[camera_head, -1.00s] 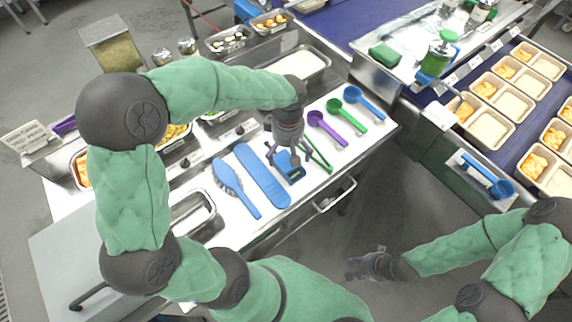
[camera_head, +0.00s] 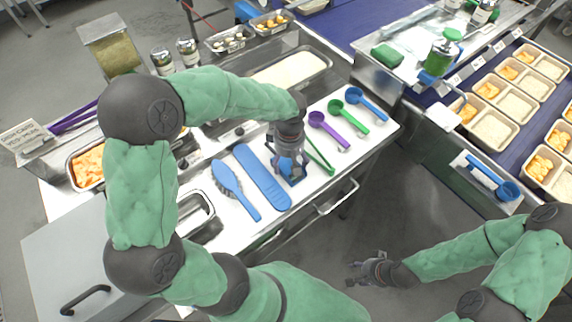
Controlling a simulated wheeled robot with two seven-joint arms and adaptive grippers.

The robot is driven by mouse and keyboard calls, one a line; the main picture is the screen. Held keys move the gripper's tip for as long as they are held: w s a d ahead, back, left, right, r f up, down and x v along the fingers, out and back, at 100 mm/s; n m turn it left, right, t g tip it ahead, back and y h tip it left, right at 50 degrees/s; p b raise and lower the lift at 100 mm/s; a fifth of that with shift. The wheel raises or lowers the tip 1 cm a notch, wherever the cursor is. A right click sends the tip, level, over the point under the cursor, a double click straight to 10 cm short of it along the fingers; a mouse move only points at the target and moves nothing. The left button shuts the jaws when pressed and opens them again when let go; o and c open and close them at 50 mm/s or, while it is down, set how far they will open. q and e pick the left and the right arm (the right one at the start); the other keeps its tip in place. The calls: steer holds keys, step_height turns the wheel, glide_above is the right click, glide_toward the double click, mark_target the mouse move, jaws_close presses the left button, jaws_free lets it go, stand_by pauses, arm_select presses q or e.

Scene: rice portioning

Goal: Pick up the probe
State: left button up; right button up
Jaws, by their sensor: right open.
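A small blue device (camera_head: 292,180), which looks like the probe, lies on the white worktop and is mostly hidden by my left gripper. My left gripper (camera_head: 287,170) points down over it with its fingers low around it. I cannot tell whether the fingers touch or grip it. A thin green tool (camera_head: 319,158) lies just right of the gripper, partly hidden. My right gripper (camera_head: 352,272) is open and empty, over the floor away from the worktop.
A blue flat paddle (camera_head: 262,178) and a blue brush (camera_head: 235,190) lie left of my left gripper. Purple (camera_head: 328,130), green (camera_head: 349,117) and blue (camera_head: 367,103) scoops lie to its right. Food trays (camera_head: 493,130) fill the conveyor at right.

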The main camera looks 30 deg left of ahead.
mark_target(289, 160)
stand_by(0.4)
arm_select(q)
steer(key=shift+r, duration=0.5)
step_height(289, 160, up, 2)
steer(key=shift+r+p, duration=0.1)
steer(key=shift+p, duration=0.45)
steer(key=s+r, duration=0.1)
steer(key=r, duration=0.1)
steer(key=s+d+r+p, duration=0.1)
steer(key=s+r, duration=0.1)
steer(key=s+d+r+p, duration=0.1)
steer(key=r, duration=0.1)
steer(key=shift+s+r, duration=0.25)
steer(key=shift+s, duration=0.1)
steer(key=s+d+r+p, duration=0.3)
steer(key=s+r+p, duration=0.4)
steer(key=s+r, duration=0.1)
steer(key=shift+d+r+p, duration=0.3)
steer(key=shift+d+r, duration=0.05)
steer(key=shift+r, duration=0.3)
steer(key=shift+f, duration=0.1)
